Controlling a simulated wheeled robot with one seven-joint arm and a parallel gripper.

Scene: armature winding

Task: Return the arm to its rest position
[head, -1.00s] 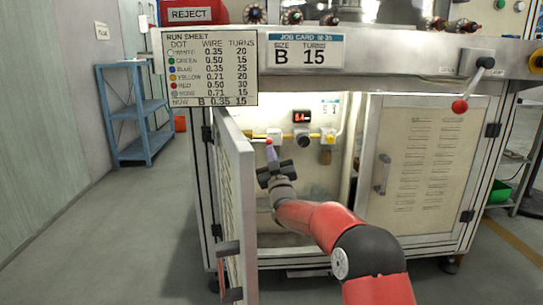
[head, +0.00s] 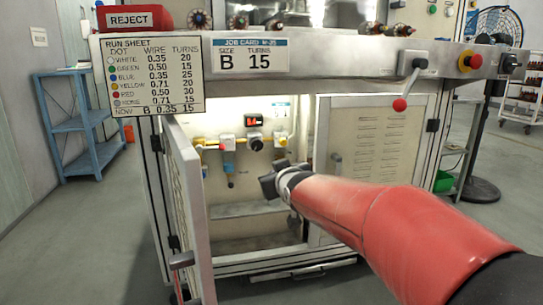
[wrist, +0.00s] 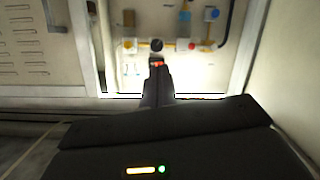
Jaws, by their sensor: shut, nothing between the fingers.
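My gripper (head: 270,183) is at the end of my red arm, in front of the lit open cabinet (head: 225,211) in the head view. The gripper is shut and empty. In the wrist view its closed fingers (wrist: 156,75) point toward the cabinet's back panel (wrist: 185,70). The panel carries a yellow pipe (head: 208,147), small valves and a red-lit display (head: 253,122). The gripper appears apart from these fittings. The open cabinet door (head: 188,215) stands to the left of the gripper.
The right cabinet door (head: 380,142) is closed. A lever with a red knob (head: 400,104) sticks out above it. A run sheet (head: 153,78) and job card (head: 251,59) hang on the bench edge. A blue shelf (head: 82,120) stands at left; the floor there is clear.

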